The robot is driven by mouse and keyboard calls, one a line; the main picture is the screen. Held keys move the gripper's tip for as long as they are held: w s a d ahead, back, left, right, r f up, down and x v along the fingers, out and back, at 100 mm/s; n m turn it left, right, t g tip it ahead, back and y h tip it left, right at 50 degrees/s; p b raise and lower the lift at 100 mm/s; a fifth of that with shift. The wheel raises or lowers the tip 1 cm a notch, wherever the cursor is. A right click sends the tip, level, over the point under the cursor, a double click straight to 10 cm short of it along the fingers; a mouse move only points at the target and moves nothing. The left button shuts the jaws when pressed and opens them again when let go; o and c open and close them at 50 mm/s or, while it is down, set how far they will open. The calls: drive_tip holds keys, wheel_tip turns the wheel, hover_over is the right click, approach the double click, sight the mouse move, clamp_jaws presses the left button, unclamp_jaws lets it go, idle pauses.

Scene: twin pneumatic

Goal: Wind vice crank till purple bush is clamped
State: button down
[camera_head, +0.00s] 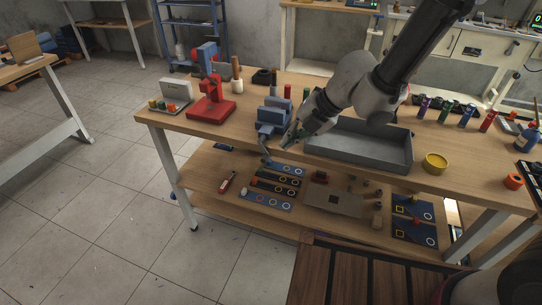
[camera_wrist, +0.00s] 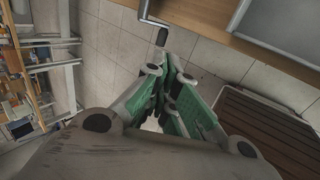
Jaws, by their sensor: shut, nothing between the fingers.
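The blue vice (camera_head: 272,117) stands on the front edge of the wooden workbench. Its crank (camera_head: 266,158) hangs at the front, below the bench top. In the wrist view the grey crank arm (camera_wrist: 150,18) ends in a dark handle (camera_wrist: 162,37) just beyond my fingertips. My gripper (camera_head: 288,143) is just right of the crank, in front of the bench edge. In the wrist view its green-sided fingers (camera_wrist: 168,62) are together and empty, apart from the handle. I cannot make out the purple bush in the vice jaws; they are too small to tell.
A grey tray (camera_head: 345,160) lies right of the vice, under my arm. A red press (camera_head: 211,104) stands to the left. A yellow ring (camera_head: 435,163) sits farther right. The lower shelf (camera_head: 215,172) holds blue and black plates. Open floor (camera_head: 120,230) lies in front on the left.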

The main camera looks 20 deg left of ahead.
sight(263, 149)
drive_tip(key=x, duration=1)
